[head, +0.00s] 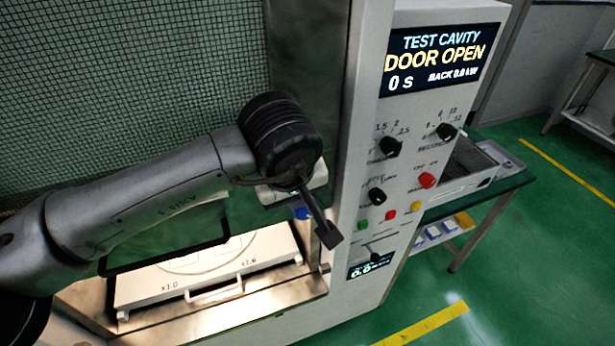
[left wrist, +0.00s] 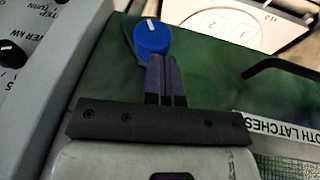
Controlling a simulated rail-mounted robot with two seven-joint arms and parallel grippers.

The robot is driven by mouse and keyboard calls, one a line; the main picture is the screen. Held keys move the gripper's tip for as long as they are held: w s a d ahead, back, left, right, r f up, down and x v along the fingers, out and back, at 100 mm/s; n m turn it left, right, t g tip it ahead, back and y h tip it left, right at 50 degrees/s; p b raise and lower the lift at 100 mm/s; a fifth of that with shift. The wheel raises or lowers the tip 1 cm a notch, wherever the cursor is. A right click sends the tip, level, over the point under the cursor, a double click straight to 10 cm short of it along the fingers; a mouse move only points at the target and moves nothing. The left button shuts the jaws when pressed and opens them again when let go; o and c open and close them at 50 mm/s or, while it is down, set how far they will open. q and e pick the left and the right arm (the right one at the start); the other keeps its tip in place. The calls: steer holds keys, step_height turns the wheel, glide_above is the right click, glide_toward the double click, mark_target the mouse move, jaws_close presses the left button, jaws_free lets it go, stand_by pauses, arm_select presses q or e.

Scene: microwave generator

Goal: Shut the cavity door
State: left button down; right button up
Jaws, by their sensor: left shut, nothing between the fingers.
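A dark green mesh panel (head: 170,60), which looks like the cavity door, stands up behind my left arm. A black bar handle (head: 165,262) shows below it, over the open cavity; the handle also shows in the left wrist view (left wrist: 280,66). The display (head: 440,62) reads "DOOR OPEN". My left gripper (head: 329,236) is shut and empty, in front of the right post of the cavity. A blue knob (head: 302,213) is close to its fingers. In the left wrist view the fingertips (left wrist: 166,68) overlap the blue knob (left wrist: 152,37); I cannot tell if they touch. My right gripper is out of view.
A white tray (head: 200,293) with a front handle sits in the cavity. The control panel (head: 410,170) with black knobs and coloured buttons stands just right of the gripper. A side table (head: 500,188) is farther right, with green floor around it.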

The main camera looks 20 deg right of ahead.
arm_select(q)
step_height(320, 180, down, 36)
steer(key=b, duration=2)
steer(key=shift+f+b, duration=0.2)
steer(key=shift+b, duration=0.1)
steer(key=shift+a+f, duration=0.15)
steer(key=w+p+v, duration=0.1)
steer(key=p+v, duration=0.3)
steer(key=v, duration=1)
steer(key=shift+a+r, duration=0.45)
